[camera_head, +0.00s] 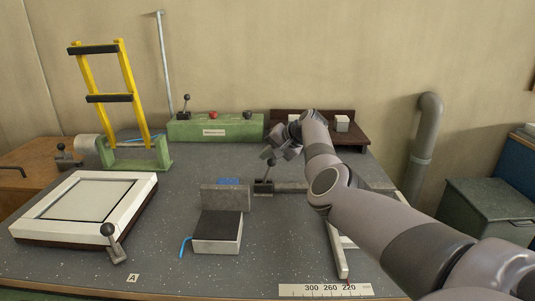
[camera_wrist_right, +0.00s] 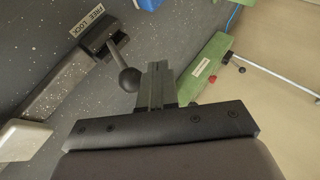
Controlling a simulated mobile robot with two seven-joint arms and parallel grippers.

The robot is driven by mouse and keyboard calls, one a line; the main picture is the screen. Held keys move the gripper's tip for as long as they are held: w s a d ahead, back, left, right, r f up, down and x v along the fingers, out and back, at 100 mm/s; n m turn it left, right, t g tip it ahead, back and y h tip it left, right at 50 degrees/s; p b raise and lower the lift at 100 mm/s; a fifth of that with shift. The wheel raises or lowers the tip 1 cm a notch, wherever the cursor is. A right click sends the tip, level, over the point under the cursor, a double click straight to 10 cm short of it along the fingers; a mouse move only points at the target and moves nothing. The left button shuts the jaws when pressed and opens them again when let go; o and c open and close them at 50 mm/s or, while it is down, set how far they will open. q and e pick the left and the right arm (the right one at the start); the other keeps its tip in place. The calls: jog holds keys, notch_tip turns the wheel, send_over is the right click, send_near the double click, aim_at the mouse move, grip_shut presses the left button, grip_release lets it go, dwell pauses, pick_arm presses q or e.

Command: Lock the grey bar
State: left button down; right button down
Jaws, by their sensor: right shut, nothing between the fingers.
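The grey bar (camera_head: 292,187) lies flat on the bench, running right from a dark clamp (camera_head: 263,187); my right arm hides part of it. The clamp's lever has a black ball knob (camera_head: 271,162) and stands upright, slightly tilted. In the right wrist view the grey bar (camera_wrist_right: 62,85) runs into the clamp, beside a label reading FREE and LOCK (camera_wrist_right: 88,22). The ball knob (camera_wrist_right: 129,79) is just left of my right fingertips. My right gripper (camera_head: 284,143) is shut and empty above and behind the lever; contact cannot be told. My left gripper is not in view.
A grey block (camera_head: 217,245) with an upright plate stands left of the clamp. A white-framed panel (camera_head: 140,190) and a lever (camera_head: 113,245) are at left. A green control box (camera_head: 215,129) and a brown shelf (camera_head: 350,135) stand behind. A ruler (camera_head: 325,290) marks the front edge.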

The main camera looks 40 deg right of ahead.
jog(key=shift+r, duration=0.1)
jog(key=s+a+r+p, duration=0.2)
jog(key=a+r, duration=0.2)
jog(key=r, duration=0.7)
jog(key=shift+s+a, duration=0.3)
jog(key=shift+s, duration=0.05)
dwell(0.7)
